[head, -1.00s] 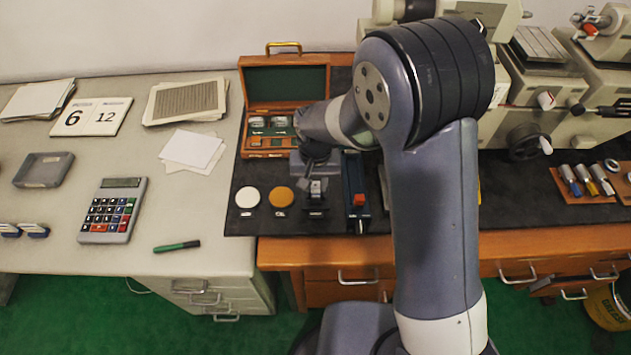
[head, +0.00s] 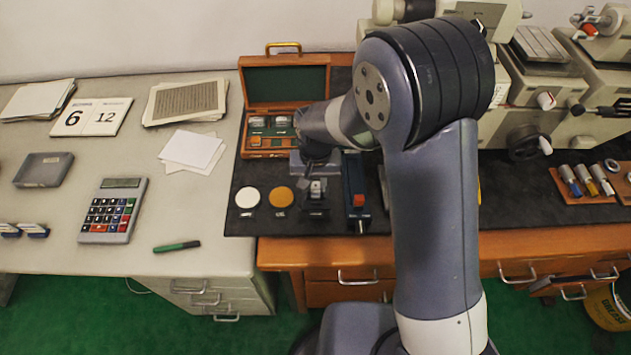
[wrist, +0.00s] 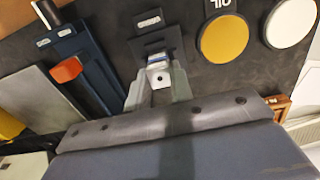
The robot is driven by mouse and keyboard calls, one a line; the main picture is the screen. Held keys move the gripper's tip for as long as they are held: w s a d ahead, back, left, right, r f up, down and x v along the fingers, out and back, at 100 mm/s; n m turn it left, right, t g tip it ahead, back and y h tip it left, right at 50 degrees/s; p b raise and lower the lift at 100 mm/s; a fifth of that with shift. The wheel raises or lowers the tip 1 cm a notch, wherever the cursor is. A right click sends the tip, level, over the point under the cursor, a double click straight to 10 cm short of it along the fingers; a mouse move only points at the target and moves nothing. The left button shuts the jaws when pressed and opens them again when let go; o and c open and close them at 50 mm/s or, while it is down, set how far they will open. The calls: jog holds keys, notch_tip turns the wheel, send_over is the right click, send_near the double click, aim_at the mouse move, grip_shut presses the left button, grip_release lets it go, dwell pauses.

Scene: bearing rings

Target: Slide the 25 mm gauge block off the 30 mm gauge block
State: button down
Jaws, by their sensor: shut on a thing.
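My gripper (wrist: 158,88) is shut on a small steel gauge block (wrist: 160,79), with one finger on each side of it. A pale printed face (wrist: 157,61) shows just beyond, against a dark holder (wrist: 174,40) on the black mat. I cannot read the sizes, and the seam between the 25 mm and 30 mm blocks is not clear. In the head view my gripper (head: 318,174) is low over the mat, partly hidden by my wrist, with the blocks (head: 317,187) showing as a small bright patch.
A blue fixture with a red-orange part (wrist: 68,70) stands close on one side. The yellow oil disc (wrist: 224,37) and white disc (wrist: 291,22) lie on the other. An open wooden case (head: 246,107) stands behind. Mat between discs and holder is narrow.

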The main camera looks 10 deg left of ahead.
jog(key=shift+r, duration=0.1)
jog(key=shift+r+p, duration=1.9)
jog(key=shift+r, duration=1.05)
